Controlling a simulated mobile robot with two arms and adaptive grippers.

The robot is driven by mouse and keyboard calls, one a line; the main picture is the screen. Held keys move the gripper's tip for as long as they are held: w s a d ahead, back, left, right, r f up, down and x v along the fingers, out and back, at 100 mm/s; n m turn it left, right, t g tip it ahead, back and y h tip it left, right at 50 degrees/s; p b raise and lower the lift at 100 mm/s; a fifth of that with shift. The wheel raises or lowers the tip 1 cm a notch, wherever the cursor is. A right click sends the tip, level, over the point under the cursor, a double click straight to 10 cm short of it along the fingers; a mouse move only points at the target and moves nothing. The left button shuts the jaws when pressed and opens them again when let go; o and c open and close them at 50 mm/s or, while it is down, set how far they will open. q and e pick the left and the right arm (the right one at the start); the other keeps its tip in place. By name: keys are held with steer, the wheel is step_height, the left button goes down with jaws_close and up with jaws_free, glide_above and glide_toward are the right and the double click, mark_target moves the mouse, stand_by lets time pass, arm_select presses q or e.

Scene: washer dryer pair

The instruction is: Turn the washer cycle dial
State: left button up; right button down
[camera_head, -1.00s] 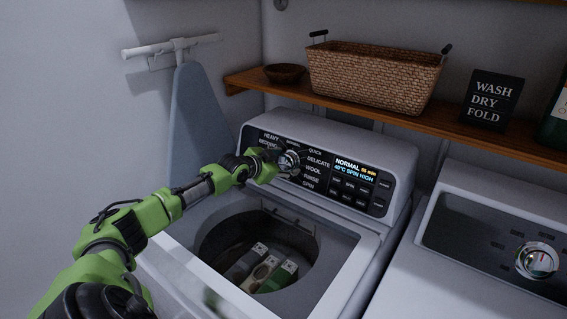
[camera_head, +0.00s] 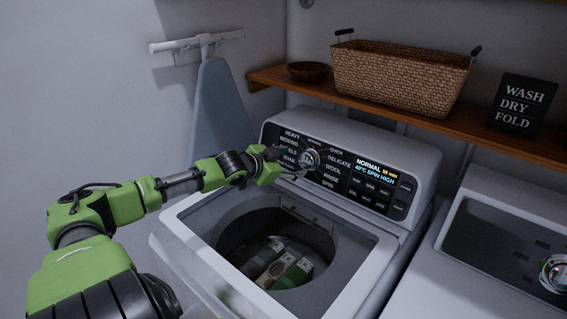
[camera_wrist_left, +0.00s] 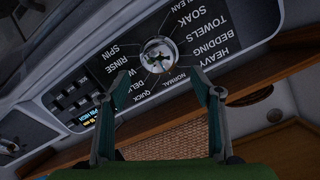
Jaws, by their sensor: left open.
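The washer cycle dial (camera_head: 309,159) is a round silver knob on the black panel of the washer (camera_head: 425,165), ringed by cycle names. The display beside it reads NORMAL, 40°C, spin high. My left gripper (camera_head: 294,168) is just left of the dial, with its fingers pointing toward it. In the left wrist view the dial (camera_wrist_left: 158,54) shows beyond and between the spread fingertips of my left gripper (camera_wrist_left: 159,76), with nothing held. Contact with the dial cannot be made out. My right gripper is out of view.
The washer lid is open, and the drum (camera_head: 240,235) holds several carton-like items. A wooden shelf (camera_head: 410,117) above carries a wicker basket (camera_head: 400,78), a bowl (camera_head: 308,71) and a sign (camera_head: 523,103). The dryer (camera_head: 450,275) stands at right. An ironing board (camera_head: 217,110) hangs at left.

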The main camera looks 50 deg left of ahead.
arm_select(q)
steer(key=shift+v, duration=2)
steer(key=shift+d+r, duration=0.1)
steer(key=shift+d, duration=0.05)
